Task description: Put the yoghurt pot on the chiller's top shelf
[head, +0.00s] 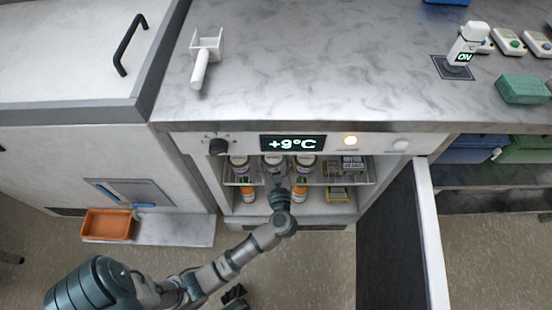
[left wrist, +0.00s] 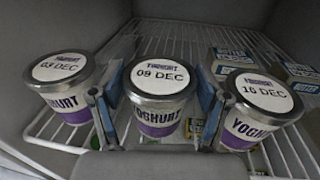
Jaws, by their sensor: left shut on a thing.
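The yoghurt pot (left wrist: 158,105), a white and purple tub with its lid reading "09 DEC", stands between the fingers of my left gripper (left wrist: 157,118). The gripper is shut on it. In the head view my left gripper (head: 277,184) reaches into the open chiller (head: 222,180) at its top wire shelf (head: 320,178), hiding part of the pot. Another yoghurt pot marked "03 DEC" (left wrist: 62,88) stands on the left, and one marked "10 DEC" (left wrist: 255,108) on the right, each close beside a finger. I cannot tell whether the held pot touches the shelf. My right gripper is not in view.
Butter packs (left wrist: 230,60) lie on the shelf at the right. Bottles (head: 248,192) and yellow packs (head: 337,193) stand on the lower shelf. The chiller door (head: 425,230) is swung open on the right. The wire shelf behind the pots is clear at the middle (left wrist: 170,40).

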